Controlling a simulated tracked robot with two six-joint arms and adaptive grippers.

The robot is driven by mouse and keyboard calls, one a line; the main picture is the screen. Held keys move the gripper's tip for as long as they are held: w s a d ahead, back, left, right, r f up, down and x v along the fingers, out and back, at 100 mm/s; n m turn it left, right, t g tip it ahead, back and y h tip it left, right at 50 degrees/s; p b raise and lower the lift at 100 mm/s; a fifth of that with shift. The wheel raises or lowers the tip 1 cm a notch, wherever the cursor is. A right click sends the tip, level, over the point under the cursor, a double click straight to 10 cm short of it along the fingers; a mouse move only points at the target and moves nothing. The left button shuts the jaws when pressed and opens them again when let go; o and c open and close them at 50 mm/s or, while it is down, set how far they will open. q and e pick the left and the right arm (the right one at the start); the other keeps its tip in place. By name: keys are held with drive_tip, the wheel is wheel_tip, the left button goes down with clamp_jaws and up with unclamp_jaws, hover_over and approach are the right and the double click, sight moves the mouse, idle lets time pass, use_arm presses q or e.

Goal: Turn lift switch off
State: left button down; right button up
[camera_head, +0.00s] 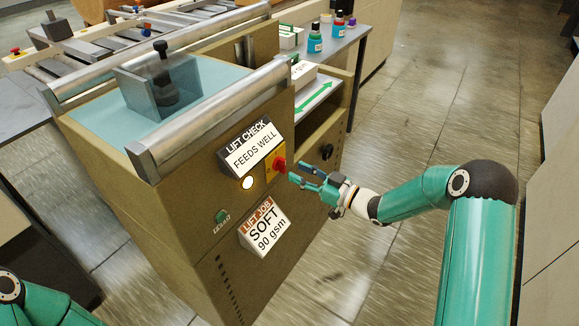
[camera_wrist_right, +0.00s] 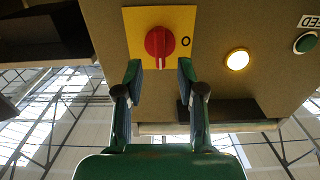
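The lift switch is a red rotary knob on a yellow plate on the machine's front panel. In the head view the knob (camera_head: 279,163) is just beyond my right gripper (camera_head: 297,172). The right wrist view shows the knob (camera_wrist_right: 159,42) from close up, with a white mark pointing down in the picture and a black "O" on the plate to its right. My right gripper (camera_wrist_right: 160,70) is open, one fingertip on each side below the knob, with nothing between them. Whether they touch the knob cannot be told. Of my left arm only part shows; its gripper is out of view.
A round lamp (camera_head: 247,183) beside the switch is lit. A "LIFT CHECK / FEEDS WELL" sign (camera_head: 253,148), a "LIFT JOB / SOFT 90 gsm" sign (camera_head: 264,227) and a green button (camera_head: 221,216) are on the panel. A black knob (camera_head: 326,151) sits to the right. Floor to the right is clear.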

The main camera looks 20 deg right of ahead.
sight(285, 166)
drive_tip(key=shift+x, duration=2.1)
drive_tip(key=shift+c, duration=0.3)
clamp_jaws()
